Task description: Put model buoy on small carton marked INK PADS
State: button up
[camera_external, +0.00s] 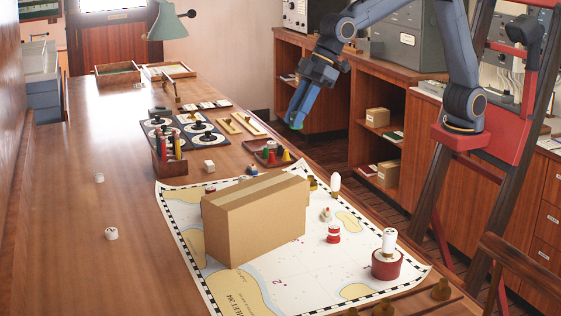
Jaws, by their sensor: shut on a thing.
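My gripper (296,118) is past the right edge of the long table, in the air in front of the wooden shelves. It points down and is shut on a small green thing (295,126), likely the model buoy, mostly hidden by the fingers. No INK PADS marking is readable. A small brown carton (377,117) stands on the upper shelf, and another small carton (389,173) stands on a lower shelf. Both are to the right of my gripper. A large plain carton (240,225) stands on the chart.
The table (110,200) holds a chart (285,262), a tray (254,146) with small coloured pieces, and a dark board of white discs (205,140). A red-based white lamp-like model (387,262) stands at the chart's right. A chair (520,262) is at the right.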

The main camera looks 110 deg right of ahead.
jog(key=f+p, duration=0.1)
jog(key=f, duration=0.4)
jog(key=f+p, duration=0.1)
jog(key=f, duration=0.4)
jog(key=s+d+f+p, duration=0.1)
jog(key=f, duration=0.4)
jog(key=shift+d+f, duration=0.1)
jog(key=shift+f, duration=0.05)
jog(key=shift+f, duration=0.15)
jog(key=o, duration=1)
